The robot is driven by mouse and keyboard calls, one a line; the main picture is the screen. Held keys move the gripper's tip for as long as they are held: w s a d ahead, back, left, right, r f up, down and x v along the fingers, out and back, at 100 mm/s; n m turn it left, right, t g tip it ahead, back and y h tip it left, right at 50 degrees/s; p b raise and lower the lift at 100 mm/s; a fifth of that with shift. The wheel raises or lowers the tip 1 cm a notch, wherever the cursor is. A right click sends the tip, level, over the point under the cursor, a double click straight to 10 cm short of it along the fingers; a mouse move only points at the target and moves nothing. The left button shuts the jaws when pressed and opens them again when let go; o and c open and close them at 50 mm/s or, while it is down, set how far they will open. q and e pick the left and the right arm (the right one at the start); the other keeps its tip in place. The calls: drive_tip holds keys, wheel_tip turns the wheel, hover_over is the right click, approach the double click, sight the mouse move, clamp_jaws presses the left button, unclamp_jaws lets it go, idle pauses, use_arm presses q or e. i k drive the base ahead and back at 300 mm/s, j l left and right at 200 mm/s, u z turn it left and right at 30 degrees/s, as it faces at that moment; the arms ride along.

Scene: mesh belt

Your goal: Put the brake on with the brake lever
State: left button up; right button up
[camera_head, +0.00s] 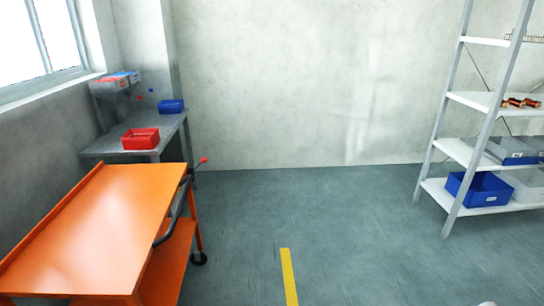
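An orange cart (95,225) with a top tray and a lower shelf stands at the left. A dark handle bar (176,215) runs along its right side. The brake lever appears to be the thin rod with a red knob (204,160) at the cart's far right corner; it slants up and to the right. Neither gripper can be made out in the view. A small pale shape at the bottom right edge may be part of my own arm, but too little shows to tell.
A grey bench (142,141) behind the cart holds a red bin (141,138) and a blue bin (171,106). White shelving (487,100) with bins stands at the right. A yellow stripe (289,275) marks the open grey floor between.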

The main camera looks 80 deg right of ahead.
sight(203, 159)
drive_tip(key=z, duration=2.35)
